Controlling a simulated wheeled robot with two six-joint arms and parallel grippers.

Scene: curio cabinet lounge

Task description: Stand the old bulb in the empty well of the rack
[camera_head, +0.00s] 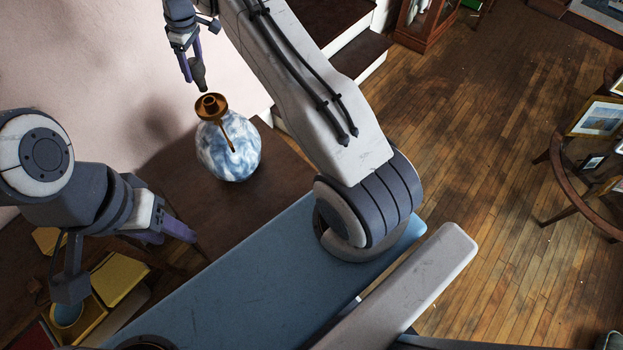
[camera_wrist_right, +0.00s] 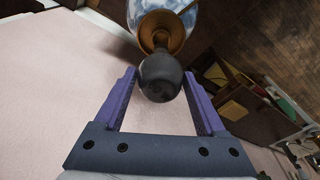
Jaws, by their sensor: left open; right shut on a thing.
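My right gripper (camera_head: 197,72) is shut on the old bulb, a dark, smoky round bulb (camera_wrist_right: 159,78) between its purple fingers. In the head view the bulb is just above the brass socket (camera_head: 211,105) of a blue-and-white lamp base (camera_head: 229,148). The wrist view also shows the socket (camera_wrist_right: 160,30) right behind the bulb; I cannot tell whether they touch. My left gripper (camera_head: 178,238) is open and empty at the lower left. An ochre tray-like thing (camera_head: 97,318), perhaps the rack, lies below it, partly hidden. A blue-grey round thing (camera_head: 68,315) shows there; its wells are unclear.
The lamp base stands on a dark wooden table (camera_head: 275,185) against a pale wall. Yellow box-like things (camera_head: 120,278) lie at the lower left. A round side table with frames (camera_head: 598,117) stands at the right. The wooden floor (camera_head: 480,130) between is open.

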